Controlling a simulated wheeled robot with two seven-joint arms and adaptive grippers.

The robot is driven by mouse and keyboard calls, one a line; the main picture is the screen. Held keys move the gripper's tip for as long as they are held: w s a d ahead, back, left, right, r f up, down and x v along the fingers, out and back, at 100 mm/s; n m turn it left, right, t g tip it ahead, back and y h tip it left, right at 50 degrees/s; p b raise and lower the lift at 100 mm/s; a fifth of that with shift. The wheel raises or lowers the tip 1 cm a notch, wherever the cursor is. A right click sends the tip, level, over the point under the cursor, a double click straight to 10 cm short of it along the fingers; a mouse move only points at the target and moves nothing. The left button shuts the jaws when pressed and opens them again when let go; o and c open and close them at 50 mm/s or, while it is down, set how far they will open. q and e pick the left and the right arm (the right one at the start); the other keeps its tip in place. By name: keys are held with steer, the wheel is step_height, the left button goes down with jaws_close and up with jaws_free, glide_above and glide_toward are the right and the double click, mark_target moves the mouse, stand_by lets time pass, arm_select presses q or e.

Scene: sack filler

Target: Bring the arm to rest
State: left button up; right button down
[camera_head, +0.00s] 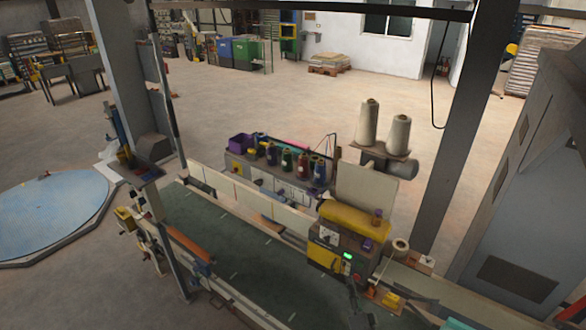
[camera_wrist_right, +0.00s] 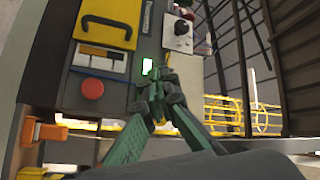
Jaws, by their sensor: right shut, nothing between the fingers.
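My right gripper (camera_wrist_right: 155,88) shows in the right wrist view with its green fingers together and nothing between them. Its tips are in front of the control panel of the sewing unit, just below a lit green display (camera_wrist_right: 147,66); I cannot tell if they touch. In the head view the dark right gripper (camera_head: 352,284) is small, at the front of the yellow-and-grey sewing unit (camera_head: 325,256), near its green light. My left gripper is not in view.
A dark green conveyor belt (camera_head: 225,240) runs alongside. Thread cones (camera_head: 369,122) stand behind the unit. A grey post (camera_head: 468,130) rises at right. Open floor lies beyond.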

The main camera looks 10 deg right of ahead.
steer(key=s+a+f+n+g+y+b, duration=0.1)
steer(key=s+f+n+g+b, duration=0.3)
steer(key=f, duration=1)
steer(key=s+a+f+n+g+b, duration=0.15)
steer(key=s+f, duration=0.45)
steer(key=f, duration=0.9)
steer(key=s+a+f+n+g+y+b, duration=0.15)
steer(key=s+f+g, duration=0.35)
steer(key=f, duration=0.9)
steer(key=s+f+n+g+b, duration=0.3)
steer(key=s+f+g+b, duration=0.1)
steer(key=s+f, duration=1.35)
steer(key=s+f+n+g+b, duration=0.2)
steer(key=s+f, duration=0.3)
steer(key=s, duration=0.7)
steer(key=s+d+f+n+g+b, duration=0.1)
steer(key=s+f, duration=0.4)
steer(key=s, duration=0.7)
steer(key=shift+n+g+h+b, duration=0.45)
steer(key=shift+n+g, duration=0.15)
steer(key=shift+g, duration=0.45)
steer(key=shift+w+f, duration=0.1)
